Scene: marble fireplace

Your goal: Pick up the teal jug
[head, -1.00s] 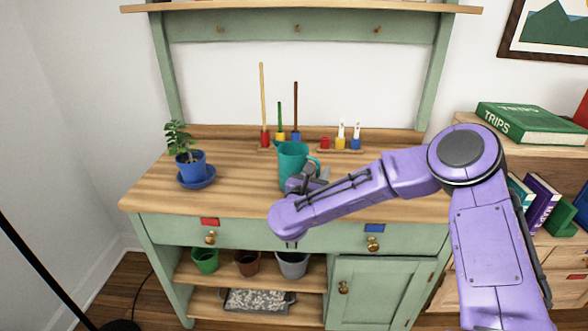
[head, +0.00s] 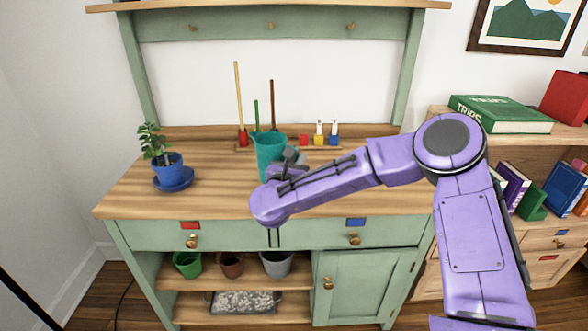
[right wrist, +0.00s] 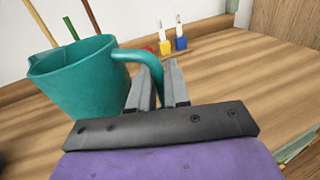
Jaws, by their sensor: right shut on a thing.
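The teal jug (head: 268,150) is at the middle of the wooden worktop (head: 215,197), its rim upward. It also shows at the left of the right wrist view (right wrist: 80,82), where its handle (right wrist: 128,55) runs between my gripper's fingers. My right gripper (head: 289,156) is shut on that handle, on the jug's right side. Its fingers also show in the right wrist view (right wrist: 158,66). The jug's lower part is partly hidden by my right arm in the head view. My left gripper is not in view.
A potted plant in a blue pot (head: 168,166) stands on a saucer at the left of the worktop. Behind the jug are a red holder (head: 242,138) with a tall stick and small blocks, red, yellow and blue (head: 333,139). The worktop's left front is clear.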

